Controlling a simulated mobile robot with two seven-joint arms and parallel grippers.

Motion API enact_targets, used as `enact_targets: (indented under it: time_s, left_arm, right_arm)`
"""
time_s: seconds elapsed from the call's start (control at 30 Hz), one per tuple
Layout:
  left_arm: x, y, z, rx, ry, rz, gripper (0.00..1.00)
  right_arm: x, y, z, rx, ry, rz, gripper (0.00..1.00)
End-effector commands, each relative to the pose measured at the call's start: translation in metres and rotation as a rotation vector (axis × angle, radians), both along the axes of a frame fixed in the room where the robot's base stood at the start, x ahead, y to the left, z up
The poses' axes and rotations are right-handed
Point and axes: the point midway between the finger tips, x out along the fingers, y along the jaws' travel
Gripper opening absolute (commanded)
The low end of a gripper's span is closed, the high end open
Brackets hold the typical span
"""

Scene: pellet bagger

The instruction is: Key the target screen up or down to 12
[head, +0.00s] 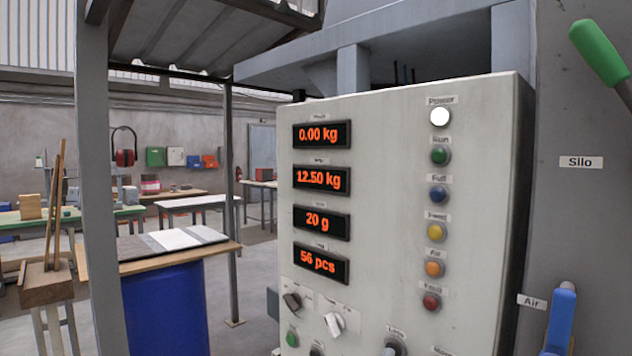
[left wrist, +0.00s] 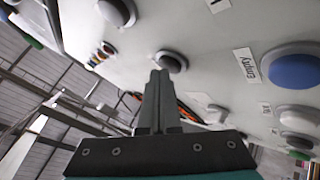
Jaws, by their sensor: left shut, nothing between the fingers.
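The target screen (head: 322,180) is the second of the stacked displays on the grey control panel (head: 385,200) in the head view. Its orange digits read 12.50 kg; the small label above it is blurred. In the left wrist view my left gripper (left wrist: 159,74) is shut and empty. Its fingertips point at the panel face, close to a dark round button (left wrist: 172,62); I cannot tell whether they touch it. My left gripper cannot be made out in the head view, and the panel's lower part is cut off there. My right gripper is not in view.
A column of lamps (head: 436,193) runs down the panel's right. Selector knobs (head: 334,324) sit low. A blue button (left wrist: 295,70) is beside an Empty label in the wrist view.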

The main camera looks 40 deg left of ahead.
Motion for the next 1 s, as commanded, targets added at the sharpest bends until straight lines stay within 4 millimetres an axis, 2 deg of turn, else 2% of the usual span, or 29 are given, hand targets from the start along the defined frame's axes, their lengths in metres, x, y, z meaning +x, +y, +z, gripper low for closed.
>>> enact_targets:
  time_s: [0.87,1.0]
  left_arm:
    - [-0.016,0.001,0.0,0.0,0.001,0.0,0.0]
    - [-0.028,0.002,0.001,0.001,0.003,0.0,0.0]
  right_arm:
    - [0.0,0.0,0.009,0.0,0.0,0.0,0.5]
    - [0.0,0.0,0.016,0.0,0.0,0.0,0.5]
